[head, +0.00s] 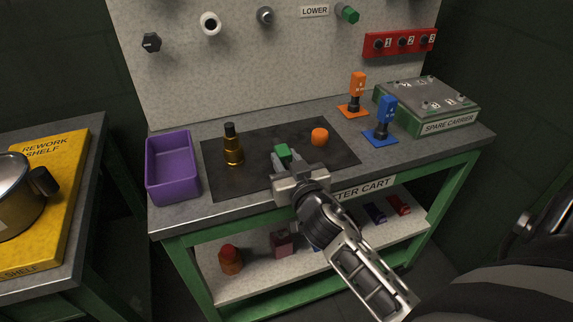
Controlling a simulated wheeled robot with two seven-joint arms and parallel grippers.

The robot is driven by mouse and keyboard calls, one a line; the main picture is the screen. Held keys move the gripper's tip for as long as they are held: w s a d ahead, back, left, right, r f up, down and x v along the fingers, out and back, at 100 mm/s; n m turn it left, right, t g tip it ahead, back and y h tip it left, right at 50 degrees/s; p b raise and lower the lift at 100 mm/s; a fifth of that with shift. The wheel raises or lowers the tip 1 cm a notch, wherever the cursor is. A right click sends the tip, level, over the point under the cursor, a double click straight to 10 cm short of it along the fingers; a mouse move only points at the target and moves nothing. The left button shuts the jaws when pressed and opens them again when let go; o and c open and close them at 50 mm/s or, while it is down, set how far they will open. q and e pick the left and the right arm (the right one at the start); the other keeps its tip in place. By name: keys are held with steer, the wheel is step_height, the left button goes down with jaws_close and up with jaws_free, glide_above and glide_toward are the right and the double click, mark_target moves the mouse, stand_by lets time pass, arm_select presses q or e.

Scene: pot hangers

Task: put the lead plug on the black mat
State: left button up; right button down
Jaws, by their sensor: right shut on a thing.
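The black mat (222,180) lies on the cart's top. My right gripper (288,160) is over the mat's front middle and shut on a small green block (282,151). I cannot tell whether the block touches the mat. A brass cylinder with a black top (233,150) stands upright on the mat's left part. An orange plug-like piece (320,136) sits on its right part. No label shows which piece is the lead plug. My left gripper is out of view.
A purple bin (172,168) stands left of the mat. An orange stand (355,97), a blue stand (384,122) and a spare carrier (428,103) stand to the right. Several pieces lie on the lower shelf (255,265).

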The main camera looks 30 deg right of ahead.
steer(key=shift+f, duration=0.5)
steer(key=c, duration=1.1)
jaws_free()
steer(key=shift+r, duration=0.1)
steer(key=f+b+v, duration=0.1)
steer(key=b+v, duration=0.1)
steer(key=v, duration=1)
steer(key=s+a+f+n+g+y, duration=0.1)
steer(key=s+a+f+g+y, duration=0.1)
steer(key=a+f, duration=0.2)
steer(key=s+a+f+n+g+y, duration=0.2)
steer(key=a+f, duration=0.2)
steer(key=f, duration=0.1)
steer(key=s+a+f+n+g+y, duration=0.2)
steer(key=a+f+y, duration=0.1)
steer(key=a+f, duration=0.1)
steer(key=shift+s+a+f, duration=0.35)
steer(key=shift+a, duration=0.25)
